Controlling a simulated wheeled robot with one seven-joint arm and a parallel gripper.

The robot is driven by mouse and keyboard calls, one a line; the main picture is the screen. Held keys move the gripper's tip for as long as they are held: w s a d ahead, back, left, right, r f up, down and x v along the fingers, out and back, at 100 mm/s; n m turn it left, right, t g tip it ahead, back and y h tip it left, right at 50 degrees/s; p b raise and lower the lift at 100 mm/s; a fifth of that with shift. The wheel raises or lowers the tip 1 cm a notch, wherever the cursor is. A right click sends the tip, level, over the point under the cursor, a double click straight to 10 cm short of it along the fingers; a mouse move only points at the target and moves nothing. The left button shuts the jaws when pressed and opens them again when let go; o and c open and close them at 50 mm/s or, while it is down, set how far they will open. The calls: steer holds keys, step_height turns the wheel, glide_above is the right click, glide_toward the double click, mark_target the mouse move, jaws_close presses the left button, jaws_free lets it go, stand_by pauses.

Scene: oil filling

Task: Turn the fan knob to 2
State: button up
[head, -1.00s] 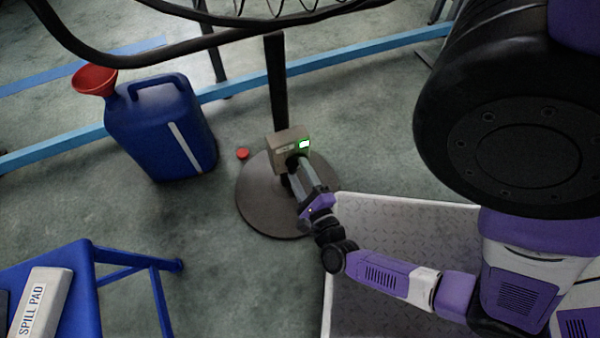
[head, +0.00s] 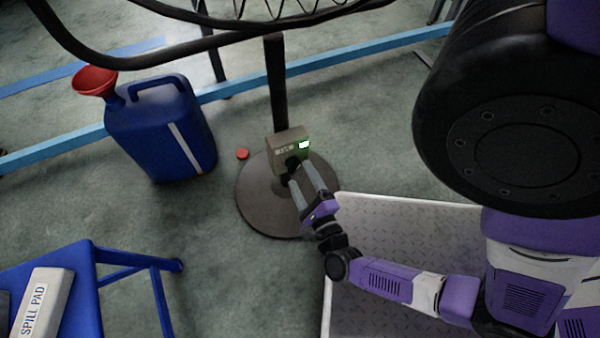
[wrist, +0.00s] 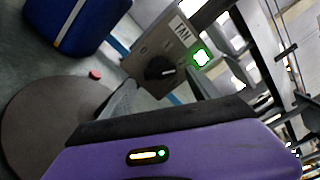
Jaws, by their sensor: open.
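The fan control box (head: 290,149) is a grey-brown box on the fan's black pole, with a lit green indicator (head: 304,144) at its upper right. In the wrist view the box (wrist: 150,50) carries a "FAN" label (wrist: 180,30), and the black fan knob (wrist: 160,68) shows on its face. Numbers around the knob are too small to read. My gripper (head: 302,172) is open, with its fingertips close in front of the box's lower part. In the wrist view the fingers stand apart on either side below the knob; I cannot tell whether either touches it.
The fan's round base (head: 258,205) is on the floor. A blue jug (head: 150,125) with a red funnel (head: 95,80) stands left, near a small red cap (head: 242,154). A blue stool (head: 110,255) bears a spill pad (head: 42,300).

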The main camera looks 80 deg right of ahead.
steer(key=p+v, duration=0.1)
steer(key=v, duration=0.5)
stand_by(0.6)
steer(key=w+a+r+n+t+y, duration=0.35)
steer(key=w+n, duration=0.25)
steer(key=n, duration=0.4)
steer(key=a+r+n+t+y, duration=0.1)
steer(key=a+r+n+y, duration=0.35)
steer(key=r+n, duration=0.4)
steer(key=a+r+n+t+y, duration=0.2)
steer(key=a+r+n+y, duration=0.25)
steer(key=n, duration=0.75)
steer(key=s+a+r+n+y, duration=0.3)
steer(key=a+r+n, duration=0.1)
steer(key=r+n, duration=0.25)
step_height(320, 180, up, 36)
steer(key=m+p, duration=0.1)
steer(key=p, duration=3.5)
steer(key=shift+g, duration=0.45)
steer(key=shift+d, duration=0.15)
